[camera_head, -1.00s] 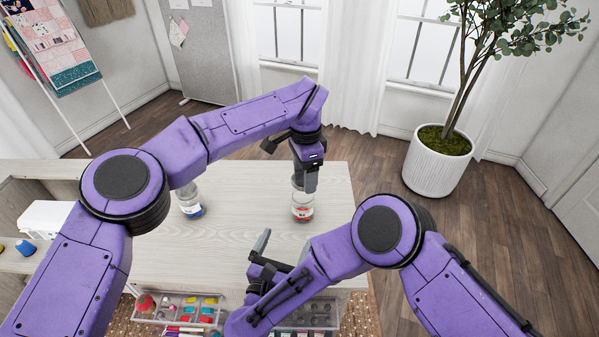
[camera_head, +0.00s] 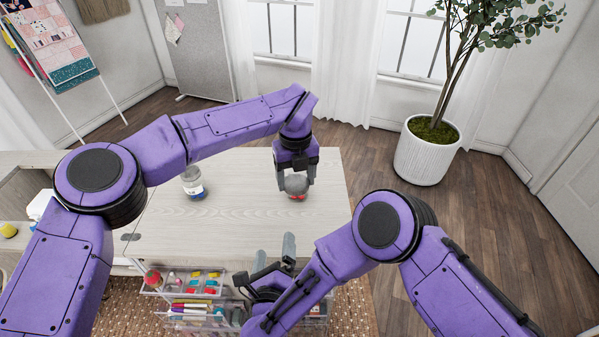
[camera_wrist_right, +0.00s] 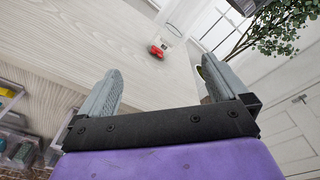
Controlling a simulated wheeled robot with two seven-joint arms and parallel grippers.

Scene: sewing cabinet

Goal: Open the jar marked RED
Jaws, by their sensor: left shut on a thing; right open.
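A glass jar with red at its bottom (camera_head: 296,197) stands upright on the right part of the pale wooden table (camera_head: 240,222). It also shows in the right wrist view (camera_wrist_right: 166,38). No marking on it is readable. My left gripper (camera_head: 297,182) points down with a finger on each side of the jar's grey, rounded top and is shut on it. My right gripper (camera_head: 273,256) is open and empty near the table's front edge, apart from the jar. Its two spread fingers show in the right wrist view (camera_wrist_right: 161,75).
A second clear jar (camera_head: 192,181) with blue at its bottom stands at the table's back left. Clear organizers (camera_head: 190,300) with colorful sewing things lie in front, below the tabletop. The tabletop between the jars is clear. A potted plant (camera_head: 424,155) stands on the floor behind, right.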

